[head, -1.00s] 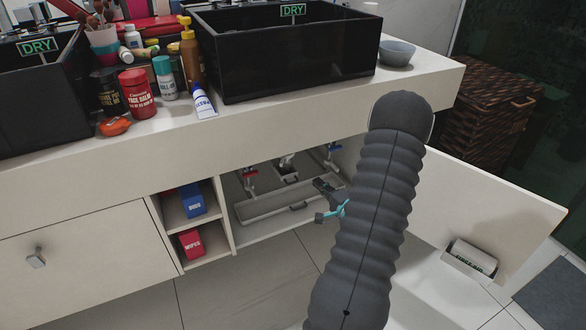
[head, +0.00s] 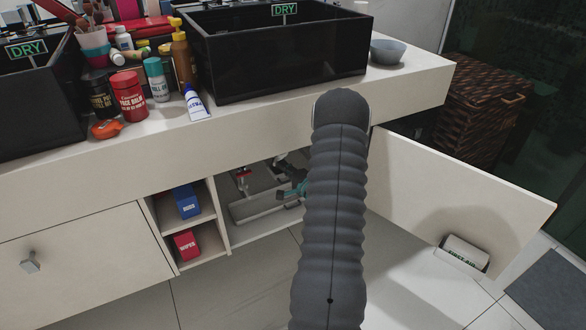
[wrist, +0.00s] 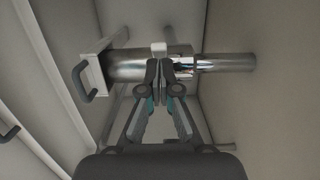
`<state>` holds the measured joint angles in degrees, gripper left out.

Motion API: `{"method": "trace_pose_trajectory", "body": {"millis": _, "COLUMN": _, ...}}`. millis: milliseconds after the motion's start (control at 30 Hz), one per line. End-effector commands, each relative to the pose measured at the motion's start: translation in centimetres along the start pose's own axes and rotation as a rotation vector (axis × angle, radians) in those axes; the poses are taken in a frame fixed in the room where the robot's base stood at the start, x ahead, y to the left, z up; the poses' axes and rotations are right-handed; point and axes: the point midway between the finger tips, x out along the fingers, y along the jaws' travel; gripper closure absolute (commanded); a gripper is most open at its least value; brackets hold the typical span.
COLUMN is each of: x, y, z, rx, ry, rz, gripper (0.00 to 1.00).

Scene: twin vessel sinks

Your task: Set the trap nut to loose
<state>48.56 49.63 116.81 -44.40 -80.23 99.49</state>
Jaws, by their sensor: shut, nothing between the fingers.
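In the wrist view a chrome drain pipe (wrist: 228,63) runs across the top. It has a thicker part at left and a thinner part at right. A small pale tab (wrist: 158,48) stands out at the thick part's right end, where the trap nut appears to be. My gripper (wrist: 164,65) is shut and empty, with its tips right in front of the pipe, just below the tab. I cannot tell whether they touch. In the head view my gripper (head: 288,191) is inside the open cabinet, and my arm hides the trap.
In the cabinet a red valve handle (head: 243,172) sits above a pale tray (head: 258,214). The open cabinet door (head: 460,190) stands right of my arm. Shelves with boxes are at left.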

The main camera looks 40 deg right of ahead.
Motion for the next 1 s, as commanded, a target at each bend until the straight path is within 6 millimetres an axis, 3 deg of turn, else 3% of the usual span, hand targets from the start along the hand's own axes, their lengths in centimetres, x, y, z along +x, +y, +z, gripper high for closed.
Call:
{"method": "trace_pose_trajectory", "body": {"millis": 433, "x": 0.3, "y": 0.1, "z": 0.4, "rx": -0.001, "ry": -0.001, "rz": 0.000, "gripper": 1.00}}
{"method": "trace_pose_trajectory", "body": {"millis": 667, "x": 1.5, "y": 0.3, "z": 1.9, "rx": -0.002, "ry": -0.002, "rz": -0.001, "gripper": 1.00}}
{"method": "trace_pose_trajectory", "body": {"millis": 1000, "x": 1.5, "y": 0.0, "z": 1.9, "rx": -0.001, "ry": 0.000, "rz": 0.000, "gripper": 1.00}}
